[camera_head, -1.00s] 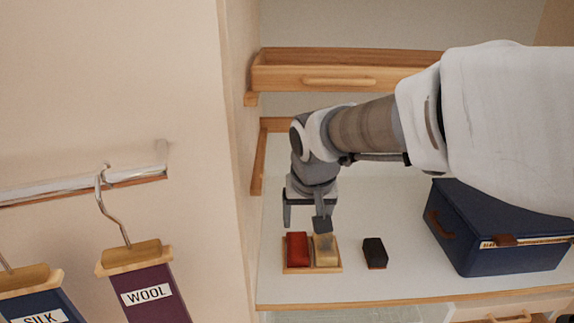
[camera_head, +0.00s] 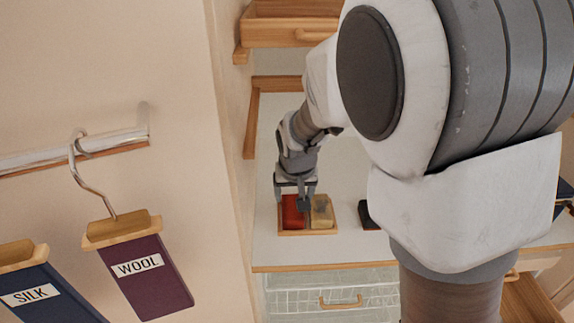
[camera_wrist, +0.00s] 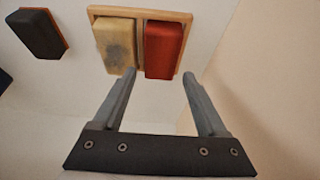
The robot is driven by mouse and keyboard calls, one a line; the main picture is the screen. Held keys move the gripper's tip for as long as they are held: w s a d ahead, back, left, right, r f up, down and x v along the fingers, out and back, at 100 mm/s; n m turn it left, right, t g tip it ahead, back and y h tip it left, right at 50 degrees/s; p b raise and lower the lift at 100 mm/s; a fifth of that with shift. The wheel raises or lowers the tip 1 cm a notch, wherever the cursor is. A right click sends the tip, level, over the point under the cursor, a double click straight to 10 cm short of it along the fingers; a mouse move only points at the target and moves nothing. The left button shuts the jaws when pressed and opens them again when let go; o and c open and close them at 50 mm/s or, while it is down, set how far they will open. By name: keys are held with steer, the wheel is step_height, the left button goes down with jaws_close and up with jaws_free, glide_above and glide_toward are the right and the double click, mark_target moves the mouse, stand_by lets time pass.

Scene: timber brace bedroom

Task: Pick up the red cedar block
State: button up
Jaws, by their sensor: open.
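The red cedar block (camera_head: 293,214) sits in the left half of a small wooden tray (camera_head: 308,233) on the white shelf top. It also shows in the wrist view (camera_wrist: 164,49), on the right side of the tray (camera_wrist: 140,12). A pale tan block with a grey smudge (camera_head: 322,212) sits beside it in the same tray. My gripper (camera_head: 292,203) is open, with its fingers pointing down just over the red block.
A dark block (camera_head: 368,215) stands right of the tray, partly hidden by my arm. A wall (camera_head: 225,100) rises close on the left. Hangers with WOOL (camera_head: 140,265) and SILK (camera_head: 30,295) tags hang in front.

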mark_target(293, 207)
steer(key=shift+x, duration=3.05)
steer(key=shift+a, duration=0.1)
steer(key=shift+f, duration=0.2)
steer(key=c, duration=1.1)
steer(key=shift+r, duration=0.2)
